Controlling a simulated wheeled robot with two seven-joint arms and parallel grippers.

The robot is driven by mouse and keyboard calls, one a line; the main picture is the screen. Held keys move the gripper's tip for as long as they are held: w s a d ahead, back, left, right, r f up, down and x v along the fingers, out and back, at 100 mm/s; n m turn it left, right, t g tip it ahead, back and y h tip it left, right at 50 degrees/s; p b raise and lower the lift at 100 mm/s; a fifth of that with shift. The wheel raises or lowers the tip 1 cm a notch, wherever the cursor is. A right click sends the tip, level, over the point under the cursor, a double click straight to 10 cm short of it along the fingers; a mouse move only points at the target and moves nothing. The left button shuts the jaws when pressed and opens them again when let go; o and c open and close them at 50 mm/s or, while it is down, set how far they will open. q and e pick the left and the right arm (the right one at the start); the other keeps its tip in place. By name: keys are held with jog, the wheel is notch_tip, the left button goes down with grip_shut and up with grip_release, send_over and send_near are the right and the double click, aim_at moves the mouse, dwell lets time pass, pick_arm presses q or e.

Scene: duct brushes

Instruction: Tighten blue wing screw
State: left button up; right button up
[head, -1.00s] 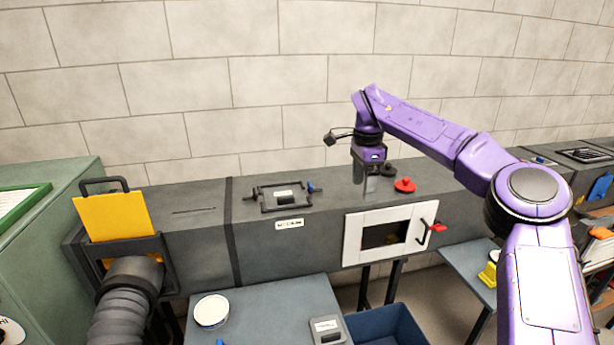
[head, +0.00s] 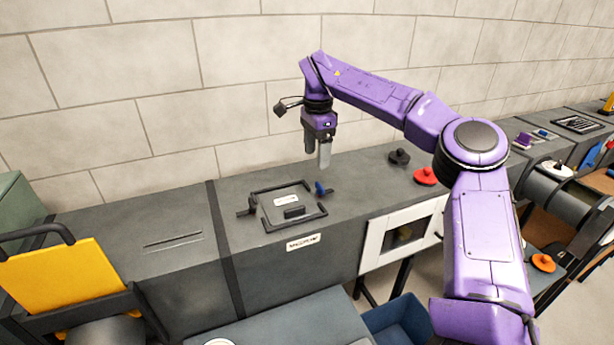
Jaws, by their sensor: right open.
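The blue wing screw (head: 321,189) sits at the right side of a dark framed hatch (head: 287,206) on top of the grey duct. A dark wing screw (head: 246,207) sits at the hatch's left side. My right gripper (head: 318,160) is open and empty, pointing down above the duct. In the picture it is just above the blue wing screw and apart from it. I cannot tell how tight the blue wing screw is. My left gripper is not in view.
A black knob (head: 399,157) and a red knob (head: 425,176) stand on the duct to the right. A white-framed window door (head: 402,237) is on the duct's front. A yellow plate (head: 62,287) stands at the left. A blue bin (head: 398,322) is below.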

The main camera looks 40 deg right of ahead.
aim_at(320, 186)
jog(key=s+f, duration=0.1)
jog(key=f, duration=0.2)
jog(key=s+f, duration=0.1)
jog(key=f, duration=0.1)
jog(key=shift+s+d, duration=0.2)
jog(key=shift+s, duration=0.1)
jog(key=f, duration=0.1)
jog(key=w+f, duration=0.1)
jog(key=f, duration=0.2)
jog(key=shift+w, duration=0.35)
jog(key=shift+s+a+r, duration=0.1)
jog(key=shift+s+r, duration=0.1)
jog(key=shift+s, duration=0.2)
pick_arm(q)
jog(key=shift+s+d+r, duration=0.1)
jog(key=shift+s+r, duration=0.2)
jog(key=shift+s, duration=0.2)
pick_arm(e)
jog(key=shift+w, duration=0.1)
jog(key=c, duration=1.1)
